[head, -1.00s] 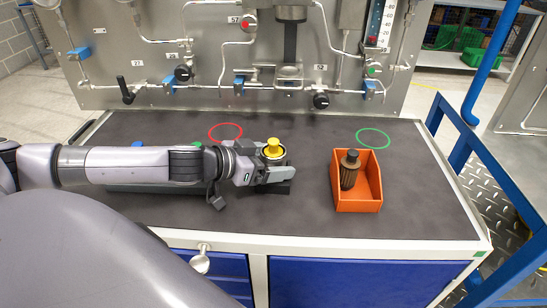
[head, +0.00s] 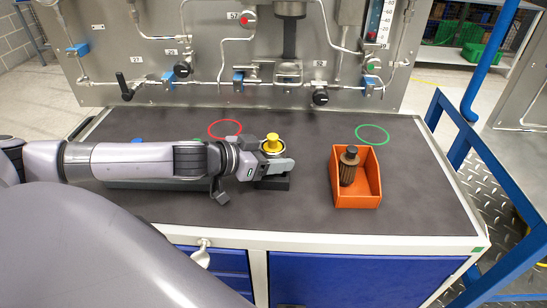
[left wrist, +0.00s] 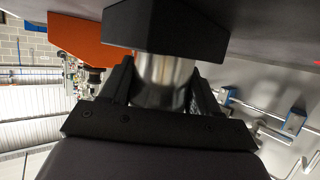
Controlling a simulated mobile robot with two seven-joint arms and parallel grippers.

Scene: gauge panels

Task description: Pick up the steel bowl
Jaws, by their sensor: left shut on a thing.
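The steel bowl (left wrist: 166,72) shows in the left wrist view as a shiny metal cylinder between my fingers. Its end meets a black block (left wrist: 165,28); I cannot tell whether there is a gap. My left gripper (head: 275,164) is shut on the bowl, with a finger on each side. In the head view the gripper hides most of the bowl, and a yellow knobbed part (head: 272,145) shows at its top. The black block (head: 272,184) also shows under the gripper on the bench. My right gripper is not in view.
A red ring (head: 225,128) and a green ring (head: 372,134) mark the dark bench top (head: 310,222). A gauge panel (head: 150,80) with pipes and valves rises behind.

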